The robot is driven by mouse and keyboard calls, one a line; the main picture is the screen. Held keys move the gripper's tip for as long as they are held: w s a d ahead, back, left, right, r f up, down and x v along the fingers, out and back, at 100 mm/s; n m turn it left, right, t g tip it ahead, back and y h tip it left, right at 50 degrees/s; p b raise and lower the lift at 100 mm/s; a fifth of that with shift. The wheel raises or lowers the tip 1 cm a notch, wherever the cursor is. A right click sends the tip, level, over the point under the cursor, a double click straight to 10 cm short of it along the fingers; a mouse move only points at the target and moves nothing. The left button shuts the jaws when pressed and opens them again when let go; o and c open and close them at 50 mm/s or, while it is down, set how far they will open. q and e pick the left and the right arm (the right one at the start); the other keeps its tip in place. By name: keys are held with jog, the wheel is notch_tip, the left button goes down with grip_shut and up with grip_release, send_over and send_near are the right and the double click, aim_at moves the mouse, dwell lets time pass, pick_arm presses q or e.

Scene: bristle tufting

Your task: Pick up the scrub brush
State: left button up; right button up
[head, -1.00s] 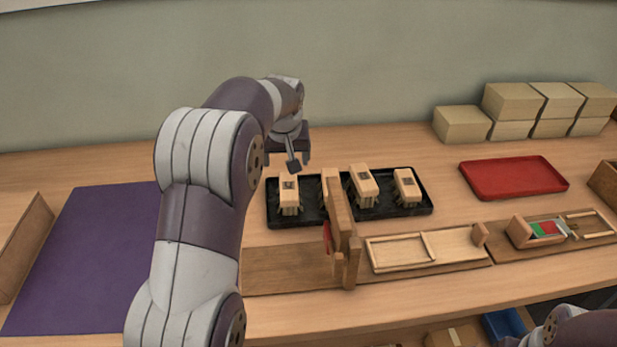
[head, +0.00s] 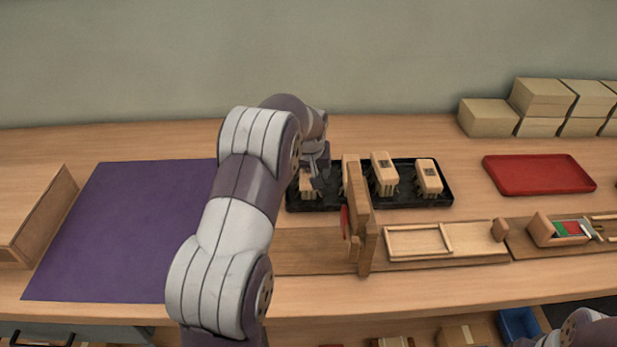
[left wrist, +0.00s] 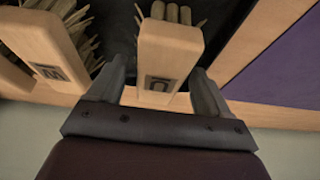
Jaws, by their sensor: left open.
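Several scrub brushes with pale wooden blocks and bristle tufts stand in a black tray (head: 408,203). The leftmost brush (head: 305,186) is partly hidden behind my left gripper (head: 314,180). In the left wrist view this brush (left wrist: 168,58), with a dark square mark on its block, sits between the two open fingers of my left gripper (left wrist: 159,72). Gaps show on both sides, so the fingers do not appear to touch it. Two more brushes (head: 384,171) and (head: 428,176) stand to the right in the tray. My right gripper is out of view.
An upright wooden piece (head: 356,205) stands close in front of the tray. A neighbouring brush (left wrist: 45,50) is near the left finger in the wrist view. A purple mat (head: 130,220) lies left, a red tray (head: 538,174) right, and stacked boxes (head: 488,117) behind.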

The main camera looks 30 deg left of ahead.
pick_arm(q)
jog(key=shift+f, duration=0.3)
dwell(0.4)
jog(key=c, duration=1.1)
notch_tip(320, 180, up, 11)
jog(key=shift+f+p, duration=0.2)
jog(key=shift+p, duration=0.5)
